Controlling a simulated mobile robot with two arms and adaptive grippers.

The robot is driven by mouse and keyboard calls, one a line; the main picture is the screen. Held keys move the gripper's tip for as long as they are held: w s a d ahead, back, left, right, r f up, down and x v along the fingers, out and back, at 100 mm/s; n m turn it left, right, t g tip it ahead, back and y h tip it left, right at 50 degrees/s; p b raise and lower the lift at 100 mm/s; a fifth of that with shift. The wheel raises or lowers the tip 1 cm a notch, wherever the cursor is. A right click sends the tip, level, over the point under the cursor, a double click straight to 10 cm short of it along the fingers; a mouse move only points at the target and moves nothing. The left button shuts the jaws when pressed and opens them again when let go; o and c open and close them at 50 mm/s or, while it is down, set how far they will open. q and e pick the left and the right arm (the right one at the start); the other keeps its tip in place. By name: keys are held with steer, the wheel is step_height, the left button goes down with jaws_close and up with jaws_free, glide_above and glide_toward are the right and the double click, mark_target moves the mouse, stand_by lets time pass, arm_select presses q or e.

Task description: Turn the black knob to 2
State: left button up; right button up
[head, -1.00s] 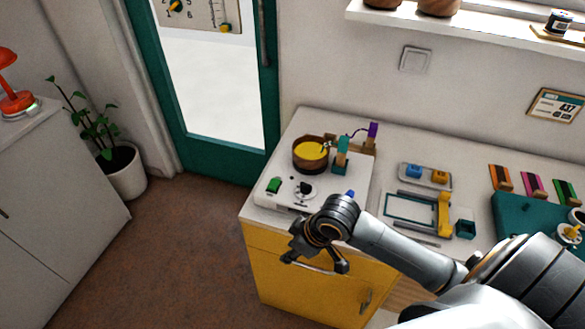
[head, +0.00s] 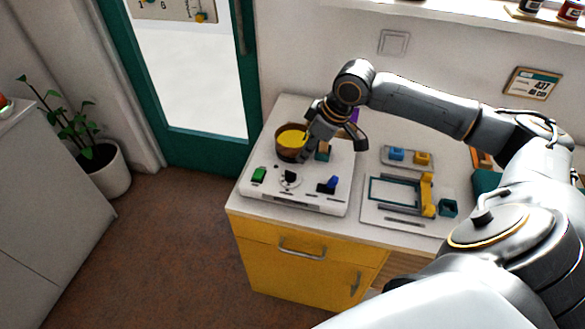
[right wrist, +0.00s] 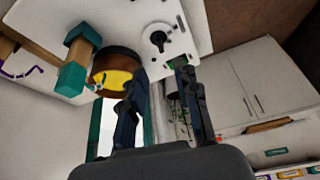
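The black knob (head: 291,177) stands on a round pale dial on the white board (head: 295,197), between a green switch (head: 259,174) and a blue switch (head: 328,185). The dial's marks are too small to read. My right gripper (head: 332,150) is open and empty above the back of the board, behind the knob and apart from it. In the right wrist view the knob (right wrist: 158,40) lies just beyond the gap between the open fingertips (right wrist: 160,72). My left gripper is in no view.
A wooden bowl with yellow contents (head: 291,139) stands close by the right gripper at the board's back left. Teal-and-wood blocks stand beside it. A second board (head: 375,213) with a frame and a yellow handle lies to the right. The counter's front has a yellow drawer (head: 290,246).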

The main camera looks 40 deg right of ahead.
mark_target(291, 172)
steer(key=p+x, duration=0.1)
steer(key=x, duration=0.9)
steer(key=shift+w+f, duration=0.1)
steer(key=shift+w, duration=0.05)
jaws_close()
